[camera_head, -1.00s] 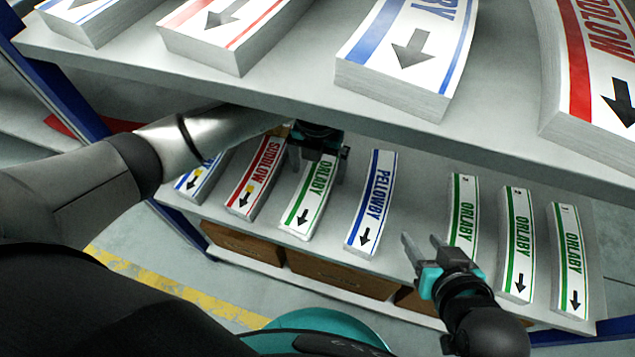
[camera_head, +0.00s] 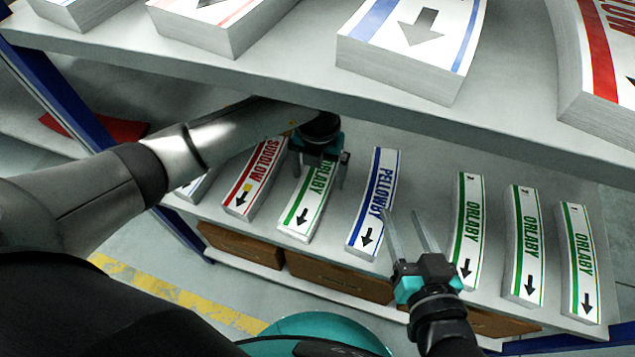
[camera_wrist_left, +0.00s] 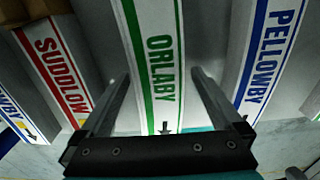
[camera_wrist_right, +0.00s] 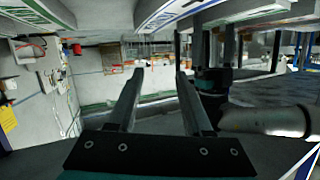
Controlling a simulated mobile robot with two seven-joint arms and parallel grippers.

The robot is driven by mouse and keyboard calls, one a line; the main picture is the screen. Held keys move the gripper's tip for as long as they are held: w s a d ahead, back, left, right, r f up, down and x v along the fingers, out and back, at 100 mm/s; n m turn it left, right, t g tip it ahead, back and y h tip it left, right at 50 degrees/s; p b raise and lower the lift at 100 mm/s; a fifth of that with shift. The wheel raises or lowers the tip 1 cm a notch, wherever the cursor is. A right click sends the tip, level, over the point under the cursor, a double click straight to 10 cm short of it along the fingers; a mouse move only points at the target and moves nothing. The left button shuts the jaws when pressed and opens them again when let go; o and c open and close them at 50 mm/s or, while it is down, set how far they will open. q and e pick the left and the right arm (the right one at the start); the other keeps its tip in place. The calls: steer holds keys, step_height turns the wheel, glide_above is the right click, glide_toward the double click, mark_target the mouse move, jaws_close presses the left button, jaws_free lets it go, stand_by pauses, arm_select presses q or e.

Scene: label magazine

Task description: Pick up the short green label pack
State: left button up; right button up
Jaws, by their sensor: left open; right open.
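In the left wrist view the open fingers (camera_wrist_left: 161,78) appear on either side of this ORLABY pack (camera_wrist_left: 158,60); contact cannot be told. Three more green ORLABY packs, left (camera_head: 466,230), middle (camera_head: 525,250) and right (camera_head: 580,265), lie to the right. Which green pack is the short one is not clear. My right gripper (camera_head: 403,213) is open and empty beside the PELLOWBY pack.
The upper shelf (camera_head: 290,75) with larger-looking packs overhangs the lower shelf and my left arm. Brown boxes (camera_head: 335,278) sit below. Bare shelf lies between PELLOWBY and the right-hand green packs.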

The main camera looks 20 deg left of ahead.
arm_select(q)
steer(key=shift+f+b, duration=0.4)
steer(key=shift+f, duration=0.55)
arm_select(e)
steer(key=shift+s+a+r+t+y, duration=0.25)
steer(key=shift+a+r+t, duration=0.1)
steer(key=shift+t, duration=0.2)
steer(key=shift+s+a+r+t+y, duration=0.2)
steer(key=shift+r+t, duration=0.15)
steer(key=shift+t, duration=0.2)
arm_select(q)
steer(key=shift+c, duration=0.2)
jaws_close()
